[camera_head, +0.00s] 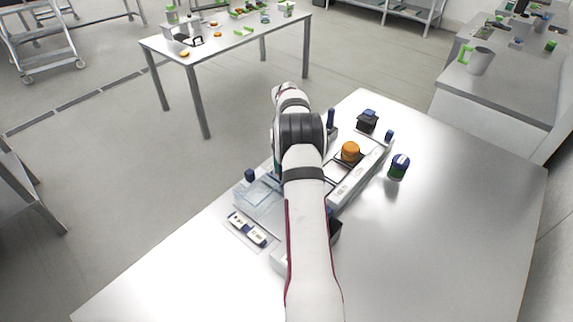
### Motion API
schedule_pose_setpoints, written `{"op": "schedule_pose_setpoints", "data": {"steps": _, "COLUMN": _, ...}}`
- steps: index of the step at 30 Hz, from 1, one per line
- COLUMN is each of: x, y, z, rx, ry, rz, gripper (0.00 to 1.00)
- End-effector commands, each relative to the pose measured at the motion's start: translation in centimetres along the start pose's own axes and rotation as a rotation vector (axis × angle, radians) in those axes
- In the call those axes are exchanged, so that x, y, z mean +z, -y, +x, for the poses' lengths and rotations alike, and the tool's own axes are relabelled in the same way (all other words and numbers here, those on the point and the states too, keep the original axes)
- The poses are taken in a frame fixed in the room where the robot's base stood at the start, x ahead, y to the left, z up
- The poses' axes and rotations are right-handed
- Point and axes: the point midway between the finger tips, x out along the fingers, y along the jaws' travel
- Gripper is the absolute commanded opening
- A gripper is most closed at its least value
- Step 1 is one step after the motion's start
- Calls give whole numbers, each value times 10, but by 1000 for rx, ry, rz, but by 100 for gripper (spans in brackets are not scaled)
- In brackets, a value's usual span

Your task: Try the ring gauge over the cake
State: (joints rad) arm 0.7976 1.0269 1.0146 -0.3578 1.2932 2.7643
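An orange-brown round cake (350,151) sits on a dark square base at the right part of a long pale fixture (362,178) on the table. I cannot pick out a ring gauge for certain; none shows around the cake. My arm rises from the bottom middle and covers the centre of the fixture. My gripper is not visible, hidden behind the arm.
A black block with a blue top (367,122) stands behind the cake. A blue-lidded jar (399,167) stands right of the fixture. A clear tray (258,196) and a white-and-dark strip (246,229) lie left of my arm. The table's right side is clear.

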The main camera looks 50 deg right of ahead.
Motion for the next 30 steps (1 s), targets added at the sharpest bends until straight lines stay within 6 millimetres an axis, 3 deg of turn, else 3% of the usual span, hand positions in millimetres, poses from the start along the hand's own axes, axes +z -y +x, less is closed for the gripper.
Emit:
{"op": "schedule_pose_setpoints", "data": {"steps": 13, "x": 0, "y": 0, "z": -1, "rx": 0, "ry": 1, "rz": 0, "gripper": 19}}
{"op": "schedule_pose_setpoints", "data": {"steps": 30, "x": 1, "y": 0, "z": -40, "rx": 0, "ry": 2, "rz": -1, "gripper": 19}}
